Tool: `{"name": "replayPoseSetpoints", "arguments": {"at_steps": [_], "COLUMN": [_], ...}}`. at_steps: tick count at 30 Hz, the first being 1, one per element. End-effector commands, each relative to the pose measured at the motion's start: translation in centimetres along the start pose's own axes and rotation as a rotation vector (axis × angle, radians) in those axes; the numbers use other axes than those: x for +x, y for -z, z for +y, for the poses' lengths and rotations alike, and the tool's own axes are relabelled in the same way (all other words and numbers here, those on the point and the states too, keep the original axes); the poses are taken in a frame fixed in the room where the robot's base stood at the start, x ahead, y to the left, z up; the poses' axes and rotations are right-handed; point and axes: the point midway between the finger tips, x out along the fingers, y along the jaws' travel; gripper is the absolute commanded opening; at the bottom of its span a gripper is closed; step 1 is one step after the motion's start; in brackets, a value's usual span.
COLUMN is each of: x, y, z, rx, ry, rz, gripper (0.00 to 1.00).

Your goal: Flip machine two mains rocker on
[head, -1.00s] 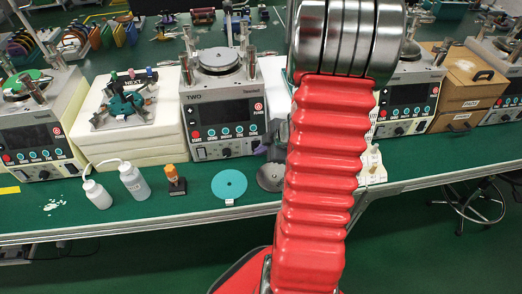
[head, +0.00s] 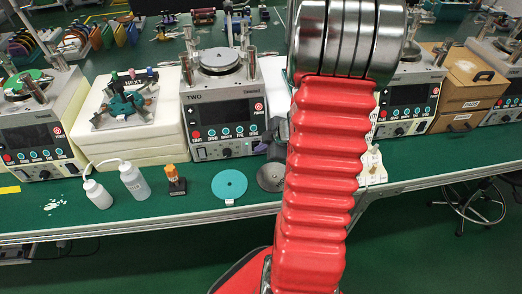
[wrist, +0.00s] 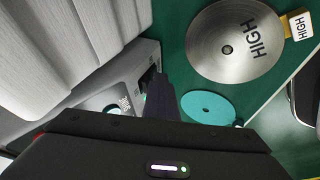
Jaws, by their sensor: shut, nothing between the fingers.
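Machine two (head: 222,112) is a pale grey unit marked TWO, with a dark screen and a row of buttons, on the green bench in the head view. My gripper (head: 268,143) is a dark shape at its lower right front, partly hidden behind my red arm. In the wrist view my gripper (wrist: 160,88) is shut and empty, its dark tip close to the machine's panel. A small black rocker (wrist: 148,76) sits on that panel, right beside the fingertip. I cannot tell whether they touch or which way the rocker is tilted.
A teal disc (head: 229,184) and a grey metal disc (head: 271,177) lie in front of the machine. A white foam stack (head: 128,140) adjoins the machine's left side.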

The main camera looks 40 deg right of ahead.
Motion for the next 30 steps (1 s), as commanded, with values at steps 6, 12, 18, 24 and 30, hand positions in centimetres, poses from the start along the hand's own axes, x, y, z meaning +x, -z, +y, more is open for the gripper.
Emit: {"name": "replayPoseSetpoints", "arguments": {"at_steps": [6, 12, 18, 24, 30], "x": [-0.3, -0.3, -0.5, -1.1, -3.1], "y": [0.1, 0.1, 0.3, 0.7, 0.8], "z": [0.4, 0.4, -0.3, -2.4, -2.9], "rx": [0.000, -0.001, -0.001, -0.004, -0.007], "ry": [-0.005, -0.006, -0.004, 0.001, -0.002], "rz": [0.000, 0.000, 0.000, 0.002, 0.003], "gripper": [0.00, 0.00, 0.00, 0.00, 0.00]}}
